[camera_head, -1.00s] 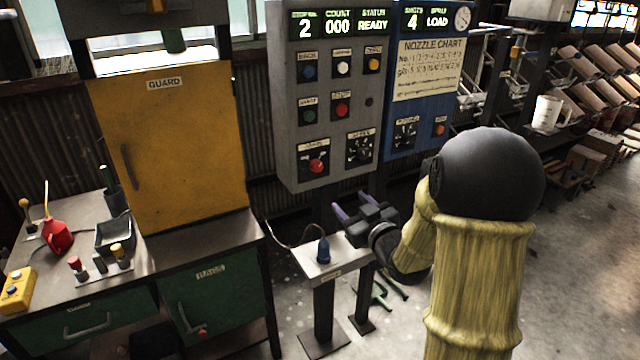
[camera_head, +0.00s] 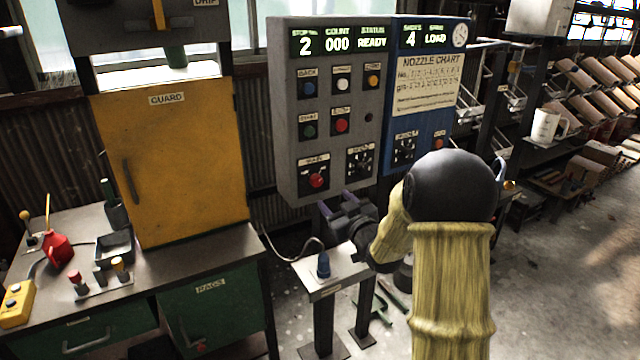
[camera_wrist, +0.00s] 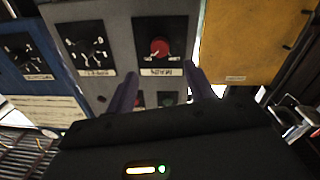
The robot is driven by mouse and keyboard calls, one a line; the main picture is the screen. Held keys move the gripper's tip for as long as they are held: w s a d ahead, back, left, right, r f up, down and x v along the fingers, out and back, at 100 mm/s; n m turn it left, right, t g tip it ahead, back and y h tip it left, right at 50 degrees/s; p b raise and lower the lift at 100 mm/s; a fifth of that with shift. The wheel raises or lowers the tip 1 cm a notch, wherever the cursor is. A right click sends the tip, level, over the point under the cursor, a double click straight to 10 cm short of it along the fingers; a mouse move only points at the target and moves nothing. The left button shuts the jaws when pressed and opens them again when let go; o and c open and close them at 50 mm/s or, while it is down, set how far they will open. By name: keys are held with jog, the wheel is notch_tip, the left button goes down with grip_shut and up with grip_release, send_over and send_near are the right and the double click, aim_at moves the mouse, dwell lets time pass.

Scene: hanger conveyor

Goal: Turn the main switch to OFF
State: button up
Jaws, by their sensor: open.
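The main switch (camera_head: 316,180) is a red rotary knob on a dark plate, low on the left of the grey control panel (camera_head: 287,120). It also shows in the wrist view as a red knob (camera_wrist: 159,47), upside down, near the top centre. My gripper (camera_head: 328,212) is open and empty, just below and in front of the panel's lower edge. In the wrist view its two purple fingers (camera_wrist: 162,88) stand apart, with the knob ahead and between them. The fingers are apart from the knob. The lettering around the knob is too small to read.
A black selector dial (camera_head: 360,161) sits right of the switch. Push buttons, including a red one (camera_head: 341,125), are above. The blue panel (camera_head: 430,120) adjoins on the right. A small stand with a blue button (camera_head: 323,265) is below my gripper. A yellow guard door (camera_head: 175,160) stands left.

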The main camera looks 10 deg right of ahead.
aim_at(318, 183)
jog(key=p+x, duration=0.1)
jog(key=x, duration=0.8)
jog(key=shift+w+a, duration=0.1)
jog(key=shift+w, duration=0.2)
jog(key=c, duration=1)
